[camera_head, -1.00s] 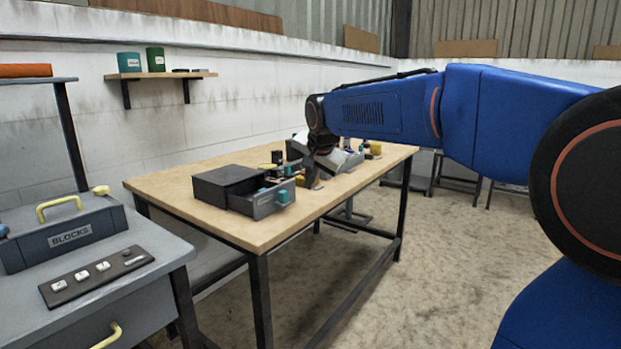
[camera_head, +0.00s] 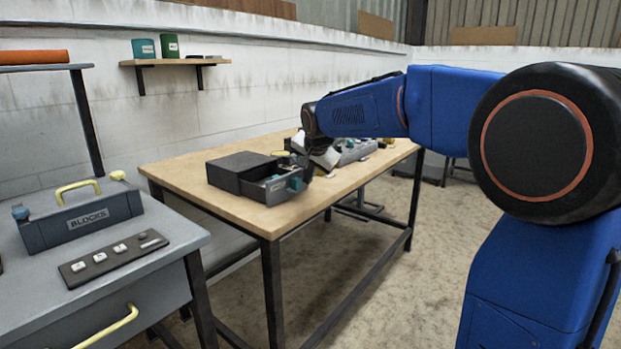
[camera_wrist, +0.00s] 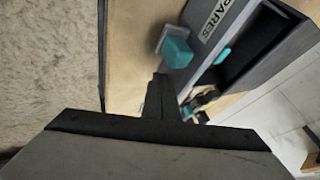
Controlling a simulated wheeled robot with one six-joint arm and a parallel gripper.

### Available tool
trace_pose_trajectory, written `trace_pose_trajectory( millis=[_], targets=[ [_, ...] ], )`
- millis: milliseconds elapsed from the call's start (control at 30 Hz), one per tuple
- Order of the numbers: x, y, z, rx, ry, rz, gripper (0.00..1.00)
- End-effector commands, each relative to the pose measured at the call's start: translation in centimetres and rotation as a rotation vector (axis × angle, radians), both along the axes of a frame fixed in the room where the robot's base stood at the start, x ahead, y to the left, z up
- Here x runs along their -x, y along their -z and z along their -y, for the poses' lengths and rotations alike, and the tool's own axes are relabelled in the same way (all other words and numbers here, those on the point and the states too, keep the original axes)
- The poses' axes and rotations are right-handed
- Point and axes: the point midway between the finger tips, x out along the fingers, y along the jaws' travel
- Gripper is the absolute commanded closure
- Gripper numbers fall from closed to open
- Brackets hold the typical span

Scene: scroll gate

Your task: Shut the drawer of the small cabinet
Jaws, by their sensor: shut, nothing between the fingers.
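The small cabinet (camera_head: 238,172) is a dark grey box on the wooden table. Its drawer (camera_head: 275,191) stands pulled out toward the table's front edge, with a teal knob (camera_head: 296,184) on its front. In the wrist view the drawer front (camera_wrist: 206,30) carries a label ending in "PARES", and the teal knob (camera_wrist: 177,52) sticks out from it. A teal item lies inside the drawer. My gripper (camera_wrist: 160,80) is shut and empty, its tip just off the drawer front near the knob. In the head view my gripper (camera_head: 309,172) is small, dark and close beside the knob.
The wooden table (camera_head: 180,170) has bare room left of the cabinet. A grey tray of parts (camera_head: 355,150) stands behind my wrist. At left, a grey bench holds a "BLOCKS" box (camera_head: 85,215) and a switch panel (camera_head: 113,257). A shelf (camera_head: 175,62) holds cups.

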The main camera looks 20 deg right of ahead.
Motion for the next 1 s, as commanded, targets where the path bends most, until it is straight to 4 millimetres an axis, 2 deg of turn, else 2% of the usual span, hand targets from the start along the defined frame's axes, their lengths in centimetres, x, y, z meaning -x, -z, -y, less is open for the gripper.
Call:
trace_pose_trajectory(
  millis=[233,700,833,1000],
  targets=[
    [-0.7,0.1,-0.5,-0.001,0.0,-0.001,1.0],
    [-8.1,0.0,-5.9,0.0,-0.001,-0.001,1.0],
    [-9.5,0.0,-6.9,0.0,-0.001,0.001,1.0],
    [-10.3,0.0,-7.5,-0.001,0.0,0.001,1.0]
  ],
)
